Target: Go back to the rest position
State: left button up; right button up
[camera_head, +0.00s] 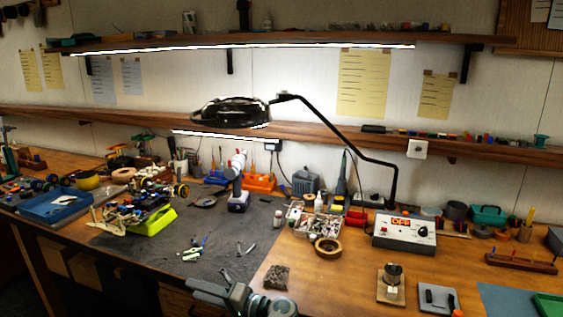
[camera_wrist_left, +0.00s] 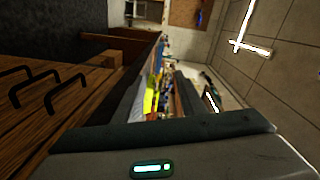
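My left gripper (camera_head: 205,290) shows at the bottom middle of the head view, in front of the bench's near edge. I see no object in it, and the angle does not show whether its fingers are apart. In the left wrist view a grey housing with a lit green indicator (camera_wrist_left: 152,168) fills the bottom, with a dark bar above it. That view is turned sideways and looks along the bench. My right gripper is not in view. The racecar (camera_head: 135,203) sits at the left of the grey mat, by a yellow-green stand (camera_head: 153,222).
On the grey mat (camera_head: 150,255) lie small tools (camera_head: 193,252) and a standing cordless driver (camera_head: 238,195). A lamp (camera_head: 230,112) hangs above the bench. A control box (camera_head: 404,234) stands right. Drawers with dark handles (camera_wrist_left: 65,95) show in the left wrist view.

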pick_arm(q)
notch_tip(320, 180, down, 14)
jog(key=s+a+m+h, duration=0.1)
jog(key=s+m+h, duration=0.1)
jog(key=m+h, duration=0.1)
jog(key=s+f+m+g+h, duration=0.1)
jog(key=s+f+h, duration=0.1)
jog(key=s+f, duration=0.65)
jog(key=s+f+m+h, duration=0.1)
jog(key=s+f+h, duration=0.25)
jog(key=f, duration=0.95)
jog(key=s+f+m+g+h, duration=0.1)
jog(key=s+f+h, duration=0.1)
jog(key=s+f, duration=0.65)
jog(key=s+f+g+h, duration=0.2)
jog(key=s+f+h, duration=0.1)
jog(key=s+f, duration=1.4)
jog(key=s+a+f+n+h, duration=0.1)
jog(key=s+f+n, duration=0.1)
jog(key=s, duration=1.1)
jog(key=s+a+f+n+g+h, duration=0.1)
jog(key=s+a+n, duration=0.1)
jog(key=s, duration=1)
jog(key=shift+s+f+n+h, duration=0.3)
jog(key=shift+s+f+h, duration=0.05)
jog(key=shift+f, duration=0.05)
jog(key=shift+c, duration=0.2)
